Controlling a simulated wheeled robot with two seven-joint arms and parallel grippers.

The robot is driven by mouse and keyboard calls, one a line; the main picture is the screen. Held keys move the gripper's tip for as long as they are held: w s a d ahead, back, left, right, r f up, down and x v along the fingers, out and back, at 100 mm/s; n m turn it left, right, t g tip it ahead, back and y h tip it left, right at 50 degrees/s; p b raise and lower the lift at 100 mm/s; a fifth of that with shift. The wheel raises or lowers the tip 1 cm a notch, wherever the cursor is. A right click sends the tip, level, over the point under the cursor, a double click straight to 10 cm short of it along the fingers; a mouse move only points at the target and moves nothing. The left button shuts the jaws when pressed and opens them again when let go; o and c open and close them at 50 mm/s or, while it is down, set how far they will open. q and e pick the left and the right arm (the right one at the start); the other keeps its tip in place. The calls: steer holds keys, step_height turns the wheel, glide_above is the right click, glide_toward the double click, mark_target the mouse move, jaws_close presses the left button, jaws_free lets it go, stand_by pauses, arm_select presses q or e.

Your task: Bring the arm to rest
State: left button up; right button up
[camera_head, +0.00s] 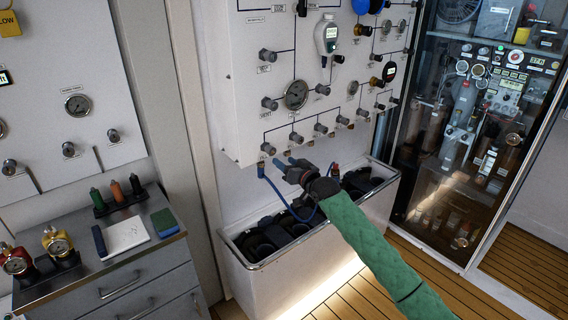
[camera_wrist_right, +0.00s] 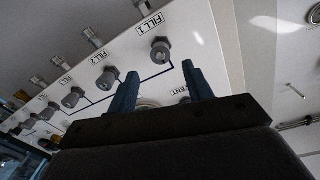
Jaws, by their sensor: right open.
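My right gripper (camera_head: 278,162) is in front of the lower edge of the white fill panel (camera_head: 243,100), on an arm with a green sleeve that comes in from the lower right. In the right wrist view, its two blue fingers (camera_wrist_right: 160,68) are apart with nothing between them. The FILL 1 knob (camera_wrist_right: 160,52) shows just beyond the fingertips. I cannot tell the exact gap to the panel. My left gripper is not in view.
A blue hose (camera_head: 278,192) loops below the panel, partly behind the gripper. Below it, a white bin (camera_head: 250,275) holds dark items. A steel cabinet (camera_head: 130,280) with gauges and bottles stands left; a glass-fronted cabinet (camera_head: 425,205) stands right.

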steer(key=w+d+f+n+g+h, duration=0.2)
steer(key=d+f+h, duration=0.3)
steer(key=d, duration=0.1)
steer(key=s+d+f+g+h, duration=0.1)
steer(key=s+d+f+h, duration=0.2)
steer(key=f, duration=0.6)
steer(key=s+d+f+g, duration=0.2)
steer(key=s+f, duration=0.3)
steer(key=f, duration=0.5)
steer(key=s+d+f+m+g+h, duration=0.1)
steer(key=s+d+f+m+g, duration=0.15)
steer(key=s+f, duration=1.85)
steer(key=s+f+g, duration=0.2)
steer(key=s+f, duration=0.4)
steer(key=s, duration=0.6)
steer(key=s+f+g, duration=0.2)
steer(key=s+f, duration=0.5)
steer(key=s, duration=0.5)
steer(key=s+f+g, duration=0.2)
steer(key=s+f, duration=0.4)
steer(key=s, duration=0.6)
steer(key=shift+s+a+f+m, duration=0.25)
steer(key=shift+s+f+m, duration=0.05)
steer(key=shift+f+m, duration=0.15)
